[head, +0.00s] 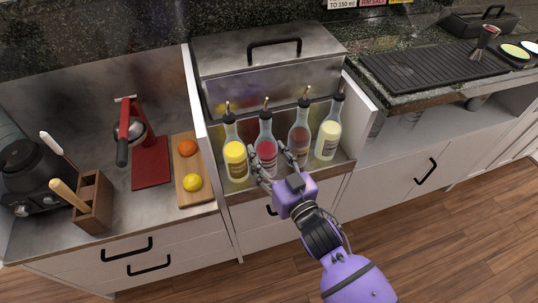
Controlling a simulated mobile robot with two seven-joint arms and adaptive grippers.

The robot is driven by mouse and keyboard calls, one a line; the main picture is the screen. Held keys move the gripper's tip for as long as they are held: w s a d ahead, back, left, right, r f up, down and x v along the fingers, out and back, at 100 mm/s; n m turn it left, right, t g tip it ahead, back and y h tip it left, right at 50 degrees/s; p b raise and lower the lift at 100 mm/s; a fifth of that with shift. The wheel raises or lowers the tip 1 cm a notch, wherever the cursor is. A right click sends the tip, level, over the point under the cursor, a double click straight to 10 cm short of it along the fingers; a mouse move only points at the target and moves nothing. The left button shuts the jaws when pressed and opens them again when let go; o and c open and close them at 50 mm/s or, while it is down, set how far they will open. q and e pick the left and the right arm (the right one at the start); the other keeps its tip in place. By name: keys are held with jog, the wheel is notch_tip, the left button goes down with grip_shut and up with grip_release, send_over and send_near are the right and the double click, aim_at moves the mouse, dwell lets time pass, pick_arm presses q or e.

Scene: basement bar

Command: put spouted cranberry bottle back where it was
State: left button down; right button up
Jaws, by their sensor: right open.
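The spouted cranberry bottle (265,129), clear with red liquid, a pale label and a dark pourer with a metal spout, stands upright in the row of bottles on the steel shelf. My right gripper (269,156) is open, its fingers to either side of the bottle's lower body. I cannot tell whether they touch it. The gripper hides part of the bottle's base. My left gripper is not in view.
A yellow bottle (234,151) stands close left; a brownish-pink bottle (299,131) and a pale yellow bottle (329,131) stand right. A steel lidded bin (270,75) is behind. White side walls bound the shelf. A cutting board (192,197) with fruit lies left.

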jog(key=v, duration=1.2)
jog(key=s+d+f+m+g+h, duration=0.2)
jog(key=s+d+f+h, duration=0.15)
jog(key=s+f, duration=0.35)
jog(key=s+d+f+m+g+h, duration=0.1)
jog(key=s+d+f+g+h, duration=0.1)
jog(key=s+d+f, duration=0.45)
jog(key=s+d+f+m+g+h, duration=0.1)
jog(key=s+f, duration=0.3)
jog(key=s, duration=0.5)
jog(key=s+d+f+g+h, duration=0.1)
jog(key=s+d+f+g, duration=0.2)
jog(key=s, duration=0.7)
jog(key=shift+s+d+f+m+g, duration=0.2)
jog(key=shift+d+f+m+g, duration=0.15)
jog(key=shift+f+g, duration=0.3)
jog(key=shift+h, duration=0.25)
